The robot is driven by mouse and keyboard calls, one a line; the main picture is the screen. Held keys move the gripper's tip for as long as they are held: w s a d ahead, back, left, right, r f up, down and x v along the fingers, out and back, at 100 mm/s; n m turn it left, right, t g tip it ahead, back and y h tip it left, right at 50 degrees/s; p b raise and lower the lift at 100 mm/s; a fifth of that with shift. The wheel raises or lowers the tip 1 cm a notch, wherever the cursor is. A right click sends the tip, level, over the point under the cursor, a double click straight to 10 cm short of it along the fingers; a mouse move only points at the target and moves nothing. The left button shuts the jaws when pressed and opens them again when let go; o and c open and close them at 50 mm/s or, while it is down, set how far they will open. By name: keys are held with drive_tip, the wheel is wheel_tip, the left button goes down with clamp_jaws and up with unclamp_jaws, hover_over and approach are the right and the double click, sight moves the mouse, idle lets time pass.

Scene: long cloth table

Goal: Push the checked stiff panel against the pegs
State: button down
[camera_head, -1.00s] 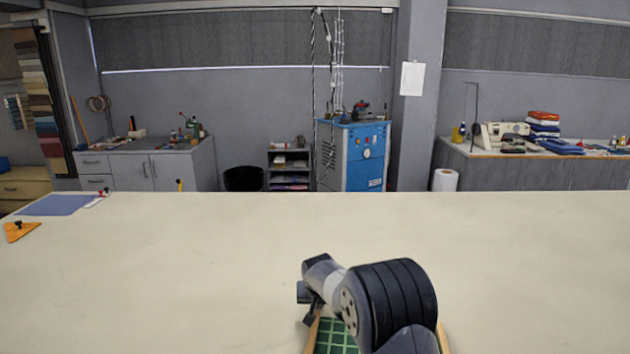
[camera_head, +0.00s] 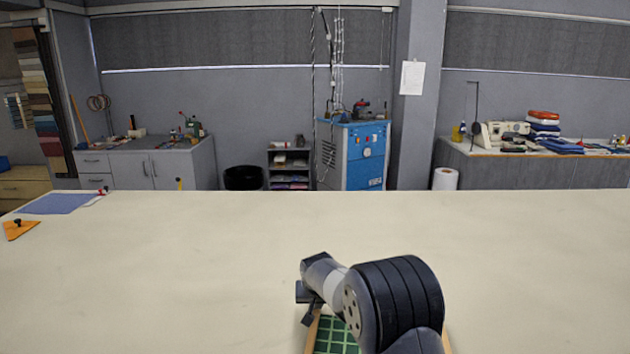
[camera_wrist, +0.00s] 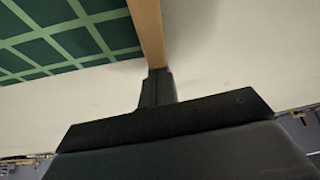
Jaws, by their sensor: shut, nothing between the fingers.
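The checked stiff panel (camera_head: 335,336) is dark green with light green lines. In the head view only a part of it shows at the bottom, behind my arm. In the wrist view the panel (camera_wrist: 70,42) fills the upper left. In the head view my gripper (camera_head: 306,305) is partly hidden at the panel's left edge. I cannot make out any pegs.
Wooden strips show on the left (camera_head: 312,335) and right (camera_head: 446,342) of the panel. A blue sheet (camera_head: 58,204) and an orange triangle (camera_head: 20,230) with a black knob lie at the table's far left. The middle of the cloth table (camera_head: 200,260) is clear.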

sight(315, 321)
drive_tip(key=shift+s+a+f+b, duration=0.15)
drive_tip(key=shift+s+b, duration=0.35)
drive_tip(key=shift+s, duration=0.5)
drive_tip(key=shift+s+a+b, duration=0.1)
drive_tip(key=shift+s+b, duration=0.45)
drive_tip(key=shift+s, duration=0.4)
drive_tip(key=shift+s+a+f+b, duration=0.15)
drive_tip(key=shift+s+b, duration=0.35)
drive_tip(key=shift+s, duration=0.5)
drive_tip(key=shift+r, duration=0.1)
drive_tip(key=shift+w+d+r+p, duration=0.1)
drive_tip(key=shift+w+r+p, duration=0.3)
drive_tip(key=shift+r+p, duration=0.55)
drive_tip(key=shift+w+r+p, duration=0.35)
drive_tip(key=shift+r+p, duration=0.25)
drive_tip(key=shift+r, duration=0.6)
drive_tip(key=shift+w+d+r+p, duration=0.1)
drive_tip(key=shift+w+r+p, duration=0.3)
drive_tip(key=shift+r+p, duration=0.55)
drive_tip(key=shift+r, duration=0.1)
drive_tip(key=shift+a+b, duration=0.1)
drive_tip(key=shift+b, duration=0.2)
